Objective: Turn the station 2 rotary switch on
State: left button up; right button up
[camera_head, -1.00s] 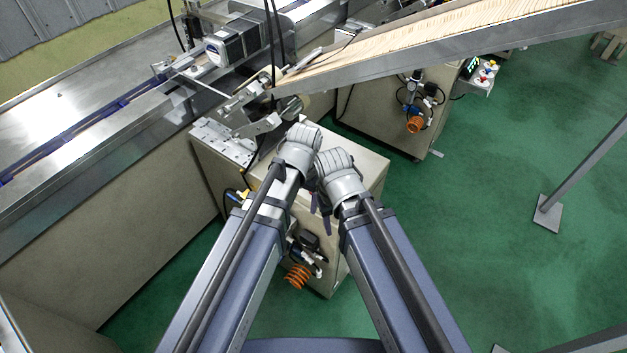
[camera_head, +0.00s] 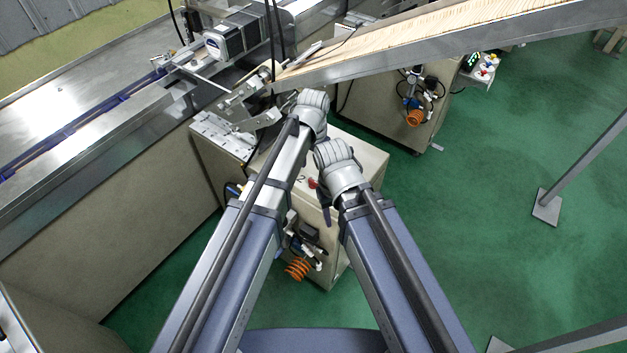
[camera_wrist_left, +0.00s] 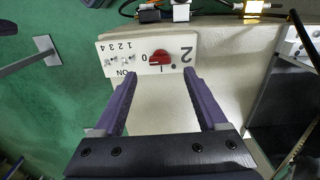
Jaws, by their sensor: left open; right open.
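The station 2 switch panel (camera_wrist_left: 120,48) shows upside down in the left wrist view, a white plate marked 2. Its red rotary switch (camera_wrist_left: 159,57) has its handle lying sideways, in line with the 0 mark. My left gripper (camera_wrist_left: 159,76) is open and empty, its two purple fingers pointing at the panel on either side of the switch, apart from it. In the head view my left gripper's fingers are hidden behind its wrist. A small red part, probably the switch, shows on the cabinet (camera_head: 362,160). My right gripper (camera_head: 326,212) hangs at the cabinet's near side, partly hidden.
Small toggles (camera_wrist_left: 117,62) numbered 1 to 4 sit beside the switch. Cables and fittings (camera_wrist_left: 180,10) lie beyond the panel. A conveyor (camera_head: 90,110) stands at left, and a sloped chute (camera_head: 400,50) of sticks passes above.

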aim_at(314, 180)
pick_arm(q)
notch_tip(314, 180, down, 6)
jog(key=b, duration=0.5)
jog(key=shift+r, duration=0.1)
grip_shut()
